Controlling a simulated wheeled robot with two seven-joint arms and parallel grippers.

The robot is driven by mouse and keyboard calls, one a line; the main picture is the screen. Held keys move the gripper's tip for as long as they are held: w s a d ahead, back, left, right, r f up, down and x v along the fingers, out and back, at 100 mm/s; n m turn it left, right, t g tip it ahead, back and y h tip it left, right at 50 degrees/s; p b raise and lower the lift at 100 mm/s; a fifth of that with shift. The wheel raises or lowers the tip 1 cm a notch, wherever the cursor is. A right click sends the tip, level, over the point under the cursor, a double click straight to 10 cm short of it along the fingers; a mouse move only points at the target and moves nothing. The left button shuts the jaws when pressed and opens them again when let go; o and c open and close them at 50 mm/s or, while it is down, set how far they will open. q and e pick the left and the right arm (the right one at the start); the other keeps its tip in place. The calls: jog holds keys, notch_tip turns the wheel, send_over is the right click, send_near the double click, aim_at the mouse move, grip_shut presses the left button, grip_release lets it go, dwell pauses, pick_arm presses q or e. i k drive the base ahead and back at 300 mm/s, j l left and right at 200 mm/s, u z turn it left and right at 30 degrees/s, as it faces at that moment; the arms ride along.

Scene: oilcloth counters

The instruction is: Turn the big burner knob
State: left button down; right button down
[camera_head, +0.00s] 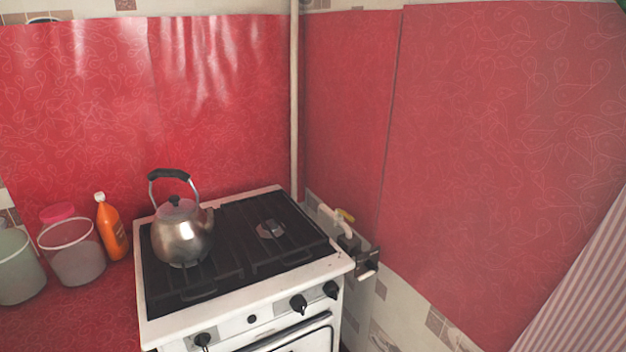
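The white stove (240,312) stands in the lower middle, with a dark grate over its top. Its front panel carries black knobs: one at the left (204,340), one right of the middle (298,303) and one near the right corner (331,289). A smaller round black button (252,319) sits between the left and middle knobs. I cannot tell which knob belongs to the big burner. A burner (270,229) shows at the back right of the grate. Neither of my grippers is in view, and nothing touches the knobs.
A steel kettle (182,236) stands on the left half of the grate. An orange bottle (111,229) and plastic buckets (73,252) stand on the red counter at left.

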aim_at(299, 303)
jog(key=k+l+u, duration=0.25)
jog(key=l+u, duration=0.15)
jog(key=l, duration=0.2)
jog(key=k+l+u, duration=0.35)
jog(key=l, duration=0.2)
jog(key=k+l+u, duration=0.4)
jog(key=i+l, duration=0.05)
